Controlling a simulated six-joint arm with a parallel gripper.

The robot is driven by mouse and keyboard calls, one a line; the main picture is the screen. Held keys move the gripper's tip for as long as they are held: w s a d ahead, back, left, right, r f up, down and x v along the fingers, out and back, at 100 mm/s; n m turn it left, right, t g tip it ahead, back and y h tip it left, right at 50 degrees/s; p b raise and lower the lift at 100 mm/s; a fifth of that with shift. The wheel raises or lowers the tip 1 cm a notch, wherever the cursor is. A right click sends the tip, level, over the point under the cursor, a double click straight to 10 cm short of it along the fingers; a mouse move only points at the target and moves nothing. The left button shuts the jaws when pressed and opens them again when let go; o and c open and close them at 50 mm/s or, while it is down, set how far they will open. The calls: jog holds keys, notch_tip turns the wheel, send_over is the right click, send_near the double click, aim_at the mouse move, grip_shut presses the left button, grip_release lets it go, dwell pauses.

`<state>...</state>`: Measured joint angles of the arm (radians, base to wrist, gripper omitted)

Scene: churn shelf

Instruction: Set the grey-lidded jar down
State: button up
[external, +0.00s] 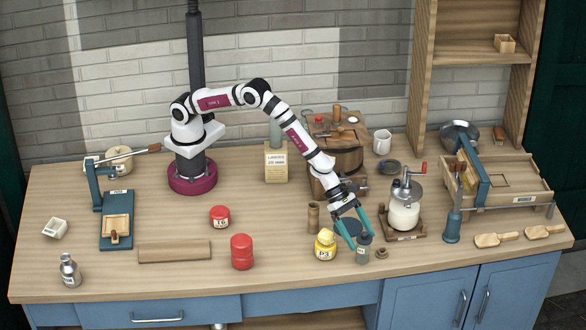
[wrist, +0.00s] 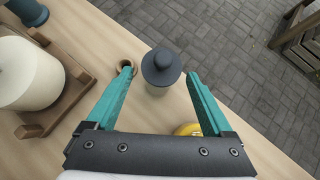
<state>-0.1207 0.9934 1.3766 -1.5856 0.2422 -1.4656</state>
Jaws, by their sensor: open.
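The grey-lidded jar (external: 363,250) stands upright on the worktop near its front edge, right of the yellow jar. In the wrist view its dark grey knobbed lid (wrist: 161,67) shows from above, with a paler body below. My gripper (external: 360,241) is open, with its teal fingers on either side of the jar. In the wrist view my gripper (wrist: 159,73) shows a gap between each fingertip and the lid. The jar's base is mostly hidden under its lid in the wrist view.
The yellow jar (external: 325,246) stands close on the left. A small wooden ring (external: 382,253) lies close on the right. A glass churn (external: 405,214) stands behind to the right, and a red canister (external: 242,252) farther left. The worktop's front edge (external: 420,267) is near.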

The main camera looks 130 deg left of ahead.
aim_at(363, 250)
jog(key=x, duration=0.3)
jog(key=shift+f, duration=0.3)
grip_shut()
